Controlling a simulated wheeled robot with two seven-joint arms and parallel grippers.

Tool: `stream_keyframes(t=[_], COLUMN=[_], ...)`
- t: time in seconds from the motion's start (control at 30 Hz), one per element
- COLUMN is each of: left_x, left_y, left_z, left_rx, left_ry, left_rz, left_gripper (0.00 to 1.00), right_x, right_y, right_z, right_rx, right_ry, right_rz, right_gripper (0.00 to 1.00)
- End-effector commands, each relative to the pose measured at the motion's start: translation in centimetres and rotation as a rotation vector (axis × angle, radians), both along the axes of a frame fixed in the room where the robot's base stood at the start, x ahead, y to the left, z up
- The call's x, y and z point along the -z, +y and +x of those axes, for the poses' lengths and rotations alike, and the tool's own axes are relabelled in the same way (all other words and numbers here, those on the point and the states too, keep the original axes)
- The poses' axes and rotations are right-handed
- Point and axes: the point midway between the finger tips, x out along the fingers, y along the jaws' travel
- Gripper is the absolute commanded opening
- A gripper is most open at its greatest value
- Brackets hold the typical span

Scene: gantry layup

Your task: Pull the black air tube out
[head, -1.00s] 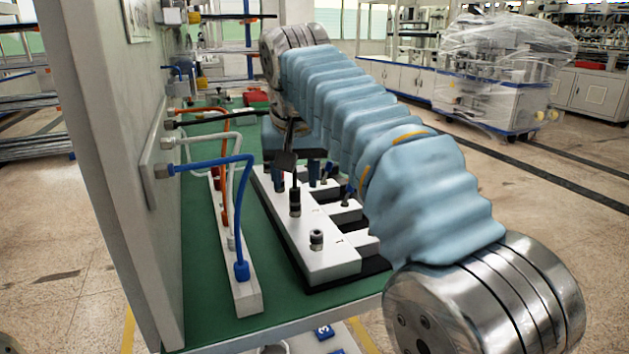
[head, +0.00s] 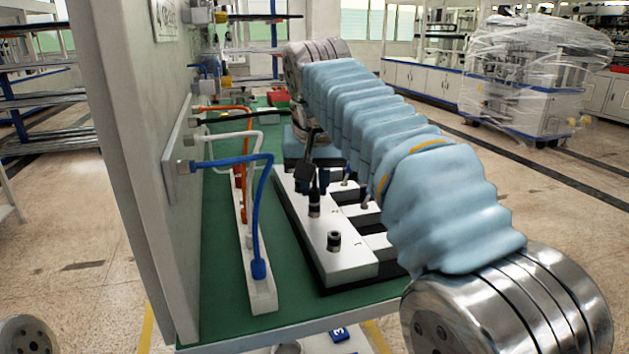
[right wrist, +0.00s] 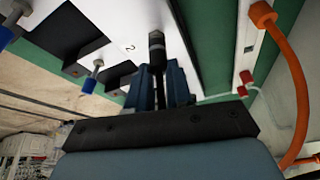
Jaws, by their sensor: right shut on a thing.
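The black air tube (head: 245,114) runs in the head view from a fitting on the upright panel (head: 125,130) toward the right, then behind my arm. My right gripper (head: 318,182) is over the white block (head: 350,268), just above a dark fitting (head: 314,204). In the right wrist view, my right gripper's blue fingers (right wrist: 160,86) are shut on the dark tube between them. The tube lines up with the black fitting (right wrist: 157,45) on the block, close beyond the fingertips. Whether its end is seated there cannot be told. My left gripper is out of view.
Blue (head: 264,200), white (head: 252,190) and orange (head: 248,150) tubes arch from the panel to a narrow white strip (head: 262,298) left of the block. An empty fitting (head: 334,241) stands at the block's near end. Green tabletop (head: 222,260) lies between panel and strip.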

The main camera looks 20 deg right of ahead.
Motion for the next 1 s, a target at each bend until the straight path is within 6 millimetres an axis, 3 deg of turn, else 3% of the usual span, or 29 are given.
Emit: stream_keyframes(t=[1.0], left_x=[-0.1], left_y=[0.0], left_z=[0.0], left_rx=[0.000], left_ry=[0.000], left_rz=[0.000], left_gripper=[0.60], right_x=[-2.2], right_y=[0.0], right_z=[0.0], right_rx=[0.001], right_ry=[-0.001], right_rz=[0.000], right_gripper=[0.00])
